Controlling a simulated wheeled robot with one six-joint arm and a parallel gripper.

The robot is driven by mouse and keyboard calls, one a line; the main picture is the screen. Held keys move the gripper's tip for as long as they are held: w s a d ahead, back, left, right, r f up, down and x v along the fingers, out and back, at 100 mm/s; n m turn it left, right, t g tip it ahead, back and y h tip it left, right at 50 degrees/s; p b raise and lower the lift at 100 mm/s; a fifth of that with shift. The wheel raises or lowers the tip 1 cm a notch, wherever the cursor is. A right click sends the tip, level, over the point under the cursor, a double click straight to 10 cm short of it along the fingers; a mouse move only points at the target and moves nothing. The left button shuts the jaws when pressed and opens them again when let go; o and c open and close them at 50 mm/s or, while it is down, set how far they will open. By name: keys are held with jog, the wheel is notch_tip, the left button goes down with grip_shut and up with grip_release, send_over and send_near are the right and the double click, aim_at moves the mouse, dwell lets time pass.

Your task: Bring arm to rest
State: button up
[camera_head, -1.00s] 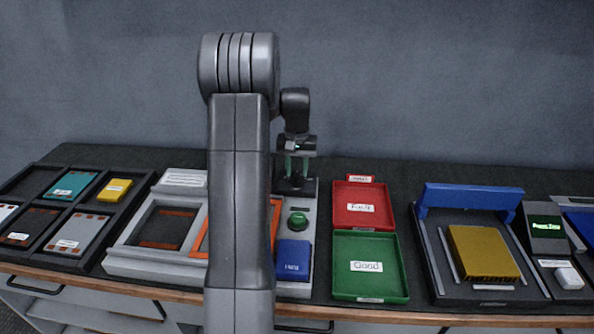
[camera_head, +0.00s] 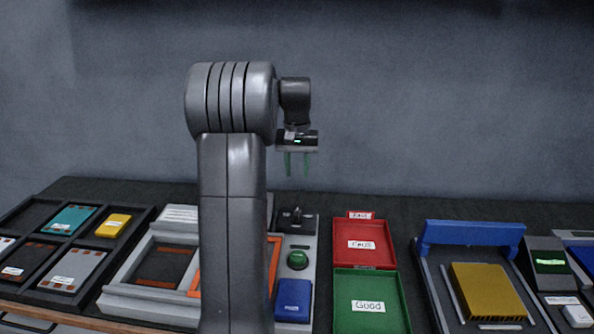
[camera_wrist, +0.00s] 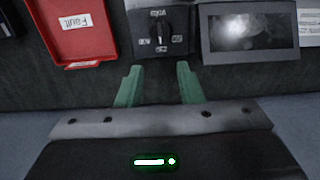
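My gripper (camera_head: 297,163) hangs in the air above the bench, over the black rotary selector switch (camera_head: 296,221). Its two green fingers point down, apart, with nothing between them. In the wrist view the open fingers of my gripper (camera_wrist: 158,86) show with the selector switch (camera_wrist: 161,30) beyond them, and a clear gap separates them from it. My arm stands upright in the middle of the head view and hides part of the orange-edged fixture behind it.
A red "Fault" tray (camera_head: 362,258) and a green "Good" tray (camera_head: 370,320) stand right of the switch. A green button (camera_head: 297,260) and a blue block (camera_head: 293,300) lie below it. A yellow finned block (camera_head: 487,293) sits in a fixture at right. The air around my gripper is clear.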

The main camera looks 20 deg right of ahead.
aim_at(297, 211)
notch_tip(297, 211, down, 14)
dwell(0.6)
jog(key=shift+r, duration=0.1)
